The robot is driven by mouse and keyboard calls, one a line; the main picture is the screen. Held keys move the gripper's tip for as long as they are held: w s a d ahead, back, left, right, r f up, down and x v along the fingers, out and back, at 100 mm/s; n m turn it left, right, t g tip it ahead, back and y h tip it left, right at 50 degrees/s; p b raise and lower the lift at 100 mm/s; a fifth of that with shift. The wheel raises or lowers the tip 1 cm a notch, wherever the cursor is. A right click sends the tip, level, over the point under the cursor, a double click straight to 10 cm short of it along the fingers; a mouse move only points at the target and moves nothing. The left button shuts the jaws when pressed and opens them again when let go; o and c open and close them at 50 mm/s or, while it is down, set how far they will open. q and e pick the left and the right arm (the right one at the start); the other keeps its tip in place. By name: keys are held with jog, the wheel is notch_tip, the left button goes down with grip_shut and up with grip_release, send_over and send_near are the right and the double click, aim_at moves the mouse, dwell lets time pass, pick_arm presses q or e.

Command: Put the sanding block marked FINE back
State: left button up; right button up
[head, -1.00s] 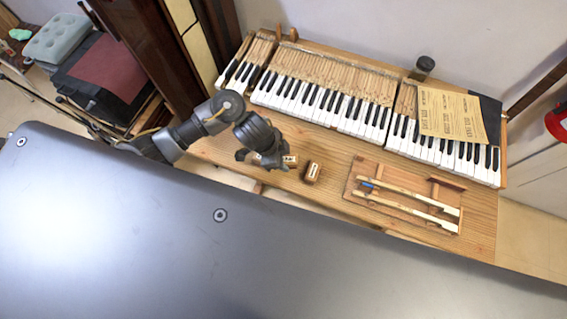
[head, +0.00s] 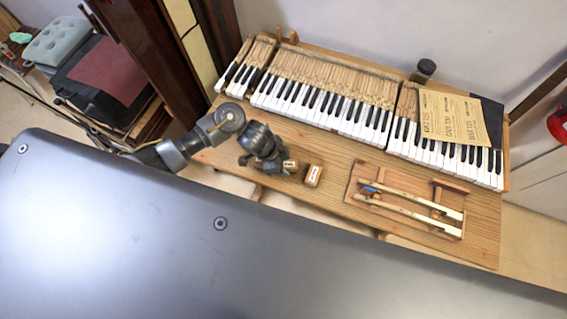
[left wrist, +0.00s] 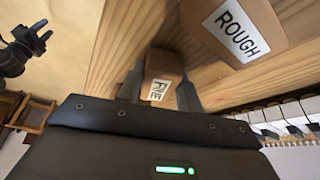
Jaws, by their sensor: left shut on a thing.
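The FINE sanding block (left wrist: 160,75) is a small brown block with a white label, seen close up in the left wrist view. My left gripper (left wrist: 162,80) is shut on it, one finger on each side. In the head view the held block (head: 291,166) shows at the fingertips of my left gripper (head: 278,165), over the front part of the wooden bench. I cannot tell whether it touches the wood. The block marked ROUGH (left wrist: 240,32) is close beside it; in the head view it stands just to the right (head: 313,176).
A wooden tray (head: 353,186) with two loose piano keys lies right of the blocks. The keyboard (head: 330,100) runs along the back, with brown paper sheets (head: 450,118) on its right. A dark pronged part (left wrist: 22,50), perhaps my right gripper, shows in the left wrist view.

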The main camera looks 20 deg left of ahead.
pick_arm(q)
jog(key=shift+s+a+f, duration=0.1)
jog(key=shift+s+f, duration=0.15)
jog(key=shift+f, duration=0.2)
jog(key=o, duration=0.7)
jog(key=shift+s, duration=0.1)
jog(key=shift+o, duration=1)
jog(key=shift+f, duration=0.1)
jog(key=shift+o, duration=0.3)
jog(key=shift+f, duration=0.15)
jog(key=shift+s, duration=0.1)
jog(key=shift+r, duration=0.4)
jog(key=w+p+v, duration=0.1)
jog(key=p+v, duration=0.2)
jog(key=v, duration=0.9)
jog(key=shift+r+p, duration=0.35)
jog(key=shift+r, duration=0.05)
